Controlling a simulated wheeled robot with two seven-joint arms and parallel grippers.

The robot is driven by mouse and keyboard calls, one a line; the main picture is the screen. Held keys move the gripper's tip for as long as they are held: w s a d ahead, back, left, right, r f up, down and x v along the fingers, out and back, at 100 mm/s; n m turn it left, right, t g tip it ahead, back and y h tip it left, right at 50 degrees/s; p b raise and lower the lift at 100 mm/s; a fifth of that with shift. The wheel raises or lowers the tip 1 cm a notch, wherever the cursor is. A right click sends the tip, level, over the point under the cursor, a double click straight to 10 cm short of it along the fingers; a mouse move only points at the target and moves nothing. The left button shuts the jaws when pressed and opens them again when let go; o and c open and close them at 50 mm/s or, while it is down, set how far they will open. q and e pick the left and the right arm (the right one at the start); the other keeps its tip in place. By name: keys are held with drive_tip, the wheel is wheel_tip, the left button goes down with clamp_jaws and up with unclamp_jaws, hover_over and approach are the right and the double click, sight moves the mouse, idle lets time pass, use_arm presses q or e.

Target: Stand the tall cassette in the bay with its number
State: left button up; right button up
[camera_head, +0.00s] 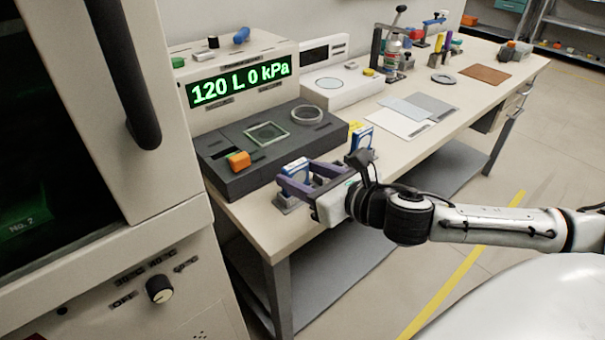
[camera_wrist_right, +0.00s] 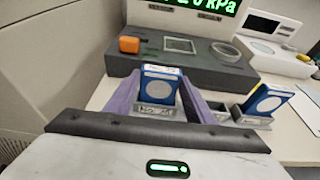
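A blue cassette (camera_wrist_right: 158,86) with a white round mark and a white top label stands upright in a small grey holder (camera_wrist_right: 153,112) with a number label I cannot read surely. It also shows in the head view (camera_head: 297,168). My right gripper (camera_head: 302,175) has its purple fingers spread on either side of this cassette; it looks open, and in the wrist view (camera_wrist_right: 160,90) the fingers flank the cassette. A second blue cassette (camera_wrist_right: 266,102) stands in a holder to the right, also in the head view (camera_head: 361,138). My left gripper is not in view.
A dark grey block (camera_head: 225,180) behind carries an orange piece (camera_head: 238,160), a square frame and a ring. A display (camera_head: 240,84) reads 120 L 0 kPa.

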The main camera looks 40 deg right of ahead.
drive_tip(key=o, duration=0.3)
